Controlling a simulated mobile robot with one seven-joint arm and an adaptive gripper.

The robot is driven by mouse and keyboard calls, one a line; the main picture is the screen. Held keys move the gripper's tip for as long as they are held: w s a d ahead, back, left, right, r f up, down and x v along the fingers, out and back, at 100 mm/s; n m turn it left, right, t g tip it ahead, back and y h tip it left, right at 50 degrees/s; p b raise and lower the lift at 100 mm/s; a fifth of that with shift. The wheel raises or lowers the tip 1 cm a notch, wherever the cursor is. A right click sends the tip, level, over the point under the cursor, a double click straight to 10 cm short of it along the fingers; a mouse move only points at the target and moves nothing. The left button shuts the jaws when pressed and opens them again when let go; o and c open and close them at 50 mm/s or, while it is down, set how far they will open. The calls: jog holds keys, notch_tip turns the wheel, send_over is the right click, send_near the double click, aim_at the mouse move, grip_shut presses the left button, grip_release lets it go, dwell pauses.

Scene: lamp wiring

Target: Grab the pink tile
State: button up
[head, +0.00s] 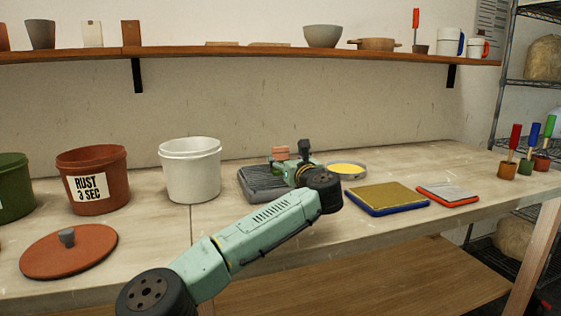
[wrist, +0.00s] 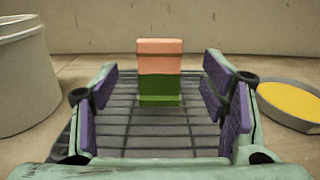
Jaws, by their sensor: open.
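The pink tile (wrist: 160,47) stands upright on a dark grey slatted rack (wrist: 120,125). Its top is pink, a darker orange band lies below, and its lower part is green. In the head view only its pink top (head: 281,152) shows clearly; my gripper hides part of the rest. My gripper (wrist: 160,80) is open, with purple pads to the left and right of the tile's line. The tile stands between and beyond the pads, with a clear gap on both sides, and I see no contact. The rack also shows in the head view (head: 258,184).
A white bucket (head: 190,172) stands left of the rack. A shallow dish of yellow (head: 347,170) is close on the right. A blue-edged tray (head: 387,198) and a red-edged tray (head: 447,194) lie farther right. A wall shelf (head: 230,53) runs above.

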aim_at(281, 153)
jog(key=x, duration=0.4)
jog(key=shift+w+a+f+p, duration=0.1)
jog(key=shift+p, duration=0.3)
jog(key=shift+c, duration=0.2)
jog(key=c, duration=1.2)
jog(key=shift+c, duration=0.7)
